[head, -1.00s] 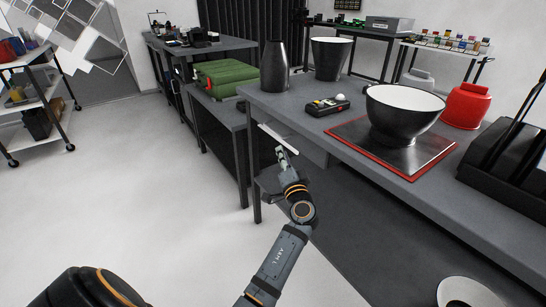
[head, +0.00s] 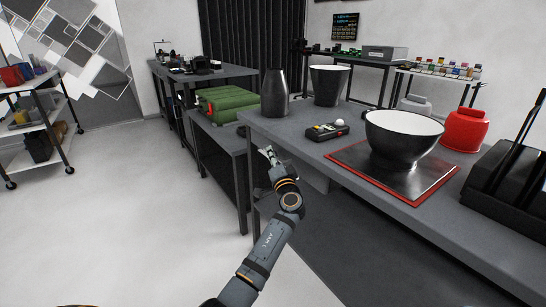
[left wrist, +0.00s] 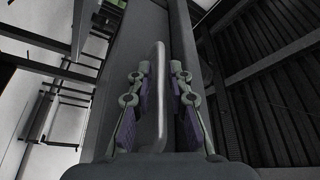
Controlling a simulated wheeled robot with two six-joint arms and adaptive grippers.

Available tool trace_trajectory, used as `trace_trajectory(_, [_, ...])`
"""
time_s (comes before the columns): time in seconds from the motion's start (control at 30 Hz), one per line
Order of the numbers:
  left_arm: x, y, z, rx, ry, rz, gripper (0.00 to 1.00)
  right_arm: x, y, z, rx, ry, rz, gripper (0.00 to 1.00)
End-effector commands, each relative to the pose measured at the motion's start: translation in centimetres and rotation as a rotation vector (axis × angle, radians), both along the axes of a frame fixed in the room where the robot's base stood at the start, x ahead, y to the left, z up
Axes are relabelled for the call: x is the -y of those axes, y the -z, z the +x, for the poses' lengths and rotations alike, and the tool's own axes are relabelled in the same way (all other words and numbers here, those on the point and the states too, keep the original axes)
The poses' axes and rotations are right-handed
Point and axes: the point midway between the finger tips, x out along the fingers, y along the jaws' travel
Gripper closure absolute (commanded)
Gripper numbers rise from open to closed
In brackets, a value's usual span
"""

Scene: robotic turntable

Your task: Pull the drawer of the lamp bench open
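The lamp bench (head: 300,137) is a long dark grey table with a light grey drawer (head: 314,178) under its top. My left gripper (head: 267,152) is at the front of this drawer, just below the bench edge. In the left wrist view, a thin grey upright bar, apparently the drawer handle (left wrist: 160,95), stands between the two fingers of my left gripper (left wrist: 159,75). The fingers are apart, with narrow gaps showing beside the bar, and a firm grip is not visible. How far the drawer is out cannot be told. My right gripper is not in view.
On the bench stand a black vase (head: 275,94), a dark pot (head: 328,86), a small device (head: 327,131), a black bowl (head: 400,140) on a red-edged plate, and a red container (head: 464,129). A green case (head: 228,103) lies behind.

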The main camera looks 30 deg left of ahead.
Motion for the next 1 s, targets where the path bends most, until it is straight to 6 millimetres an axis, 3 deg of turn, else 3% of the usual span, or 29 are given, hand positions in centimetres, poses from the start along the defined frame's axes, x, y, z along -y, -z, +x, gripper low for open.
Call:
trace_trajectory(0.17, [0.0,0.0,0.0,0.000,0.000,0.000,0.81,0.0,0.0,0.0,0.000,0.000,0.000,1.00])
trace_trajectory(0.33, [0.0,0.0,0.0,0.000,0.000,0.000,1.00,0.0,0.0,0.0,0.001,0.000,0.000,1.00])
trace_trajectory(0.77, [0.0,0.0,-0.1,-0.001,0.001,-0.001,1.00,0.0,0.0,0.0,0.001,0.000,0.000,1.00])
trace_trajectory(1.0, [-0.6,0.0,-1.5,-0.001,0.000,0.002,1.00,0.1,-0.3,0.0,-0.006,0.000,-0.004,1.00])
